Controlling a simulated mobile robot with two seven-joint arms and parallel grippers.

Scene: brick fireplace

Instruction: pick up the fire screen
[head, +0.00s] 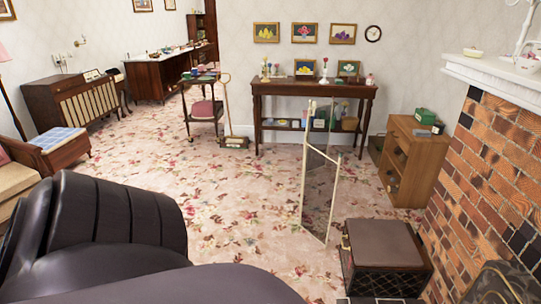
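A folding fire screen (322,190) with clear glass panels and thin pale-gold edges is upright over the carpet, right of the middle in the head view. Its panels are angled to each other, and the carpet shows through the glass. It is in front of the dark console table and to the left of the brown-topped box. I cannot tell whether all its lower edges touch the carpet. Neither of my grippers shows in this view, so their distance from the screen cannot be seen.
A brown-topped dark box (385,248) stands close right of the screen, before the brick fireplace (490,170). A wooden cabinet (400,165) and console table (312,90) stand behind. A large dark shape hides the lower left. Flowered carpet (235,195) is clear left of the screen.

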